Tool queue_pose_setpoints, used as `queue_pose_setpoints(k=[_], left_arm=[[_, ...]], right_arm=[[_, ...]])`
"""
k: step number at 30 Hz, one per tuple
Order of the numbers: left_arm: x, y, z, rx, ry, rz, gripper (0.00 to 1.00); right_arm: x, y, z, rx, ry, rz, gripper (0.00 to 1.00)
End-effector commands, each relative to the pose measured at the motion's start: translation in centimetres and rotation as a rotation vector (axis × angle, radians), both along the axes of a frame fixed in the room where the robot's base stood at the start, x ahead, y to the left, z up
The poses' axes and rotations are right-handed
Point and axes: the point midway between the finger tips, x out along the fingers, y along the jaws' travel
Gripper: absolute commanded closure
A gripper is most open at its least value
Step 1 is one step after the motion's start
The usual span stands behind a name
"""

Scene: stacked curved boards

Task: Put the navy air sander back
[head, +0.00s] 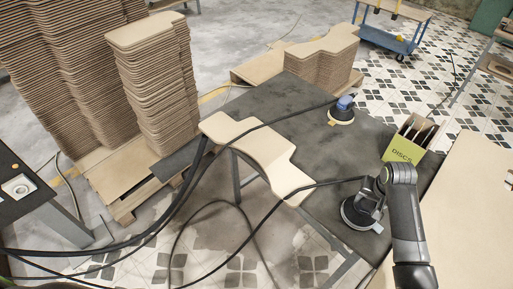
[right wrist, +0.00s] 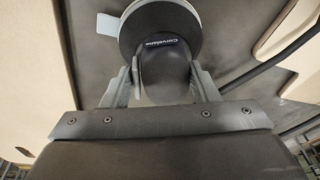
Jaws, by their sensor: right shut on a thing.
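My right gripper (head: 376,190) is shut on a dark sander (head: 357,214) with a round pad, at the right front of the dark grey table (head: 325,180). In the right wrist view, the fingers (right wrist: 165,82) clasp both sides of its dark charcoal body (right wrist: 163,55), which carries a pale label. I cannot tell whether its pad touches the tabletop. A blue-topped sander (head: 344,104) with a dark pad sits further back on the table. A black hose (head: 300,192) runs left from the held sander. My left gripper is not in view.
A curved pale board (head: 262,152) lies across the table's left edge. A green box of discs (head: 404,149) stands at the table's right. Hoses (head: 190,190) cross the left side. A pale board surface (head: 470,210) lies at the right. The table's middle is mostly clear.

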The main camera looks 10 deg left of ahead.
Motion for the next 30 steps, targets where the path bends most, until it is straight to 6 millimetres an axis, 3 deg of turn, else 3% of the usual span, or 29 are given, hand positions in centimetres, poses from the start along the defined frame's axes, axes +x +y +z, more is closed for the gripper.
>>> queue_pose_setpoints(k=[13, 14, 19, 30], left_arm=[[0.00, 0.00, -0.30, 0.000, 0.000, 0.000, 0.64], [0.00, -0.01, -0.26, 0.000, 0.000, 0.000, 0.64], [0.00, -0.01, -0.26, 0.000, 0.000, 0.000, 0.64], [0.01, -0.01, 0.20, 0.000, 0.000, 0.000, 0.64]], right_arm=[[0.13, 0.03, -0.66, -0.001, -0.005, 0.001, 0.55], [0.14, 0.03, -0.58, 0.000, -0.005, 0.001, 0.42], [0.08, 0.02, -0.65, 0.000, -0.003, 0.001, 0.20], [0.02, -0.02, -0.32, 0.000, 0.002, 0.000, 0.20]])
